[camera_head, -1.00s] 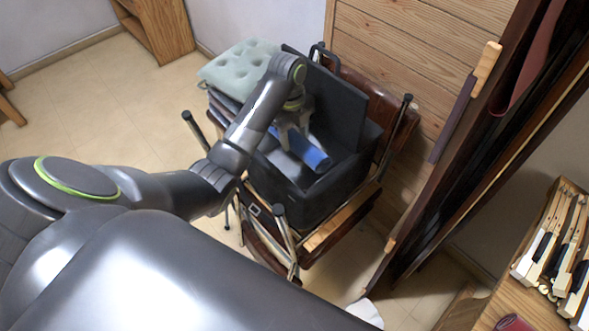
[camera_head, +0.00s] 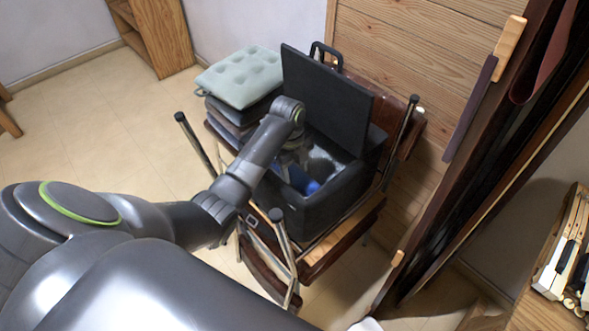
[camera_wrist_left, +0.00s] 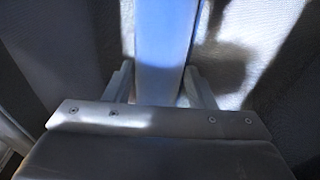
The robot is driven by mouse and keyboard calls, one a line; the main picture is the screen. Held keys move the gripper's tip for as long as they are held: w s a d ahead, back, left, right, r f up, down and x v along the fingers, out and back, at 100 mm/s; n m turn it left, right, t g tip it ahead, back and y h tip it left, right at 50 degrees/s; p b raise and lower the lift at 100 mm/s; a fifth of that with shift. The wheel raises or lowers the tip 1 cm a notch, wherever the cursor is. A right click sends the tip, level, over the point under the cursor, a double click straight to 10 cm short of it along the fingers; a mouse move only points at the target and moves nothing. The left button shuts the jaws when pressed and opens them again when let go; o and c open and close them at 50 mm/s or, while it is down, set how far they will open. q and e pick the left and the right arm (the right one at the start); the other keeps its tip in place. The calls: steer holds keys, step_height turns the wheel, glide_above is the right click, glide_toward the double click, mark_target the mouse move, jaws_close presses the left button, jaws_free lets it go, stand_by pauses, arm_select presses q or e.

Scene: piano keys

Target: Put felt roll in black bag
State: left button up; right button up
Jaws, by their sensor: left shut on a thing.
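The black bag (camera_head: 318,213) stands open on a stacked chair, its lid (camera_head: 328,95) raised at the back. My left arm reaches over the bag's near left side, and my left gripper (camera_head: 292,165) is down inside its opening. The blue felt roll (camera_head: 309,186) shows inside the bag, below the rim and partly hidden by the gripper and the bag's wall. In the left wrist view the felt roll (camera_wrist_left: 166,45) lies between the two fingers (camera_wrist_left: 160,85), which are shut on it. Dark grey lining surrounds it there. My right gripper is not seen.
A pale green tufted cushion (camera_head: 240,77) lies on dark cushions left of the bag. Upturned chair legs (camera_head: 197,143) stick up around the bag. Piano keys (camera_head: 560,250) are at the right edge. Wood panelling (camera_head: 430,70) stands behind.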

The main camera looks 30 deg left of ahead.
mark_target(292, 166)
arm_select(q)
steer(key=o, duration=1.1)
steer(key=shift+f, duration=0.1)
steer(key=shift+o, duration=0.2)
steer(key=r, duration=0.4)
steer(key=r+p, duration=0.1)
steer(key=r, duration=0.2)
steer(key=shift+w+a, duration=0.15)
steer(key=shift+a, duration=0.25)
step_height(292, 166, up, 4)
steer(key=p, duration=0.3)
steer(key=shift+a+f, duration=0.15)
steer(key=shift+a+r+p, duration=0.15)
steer(key=shift+r+p, duration=0.55)
steer(key=shift+r, duration=0.1)
steer(key=shift+f, duration=0.1)
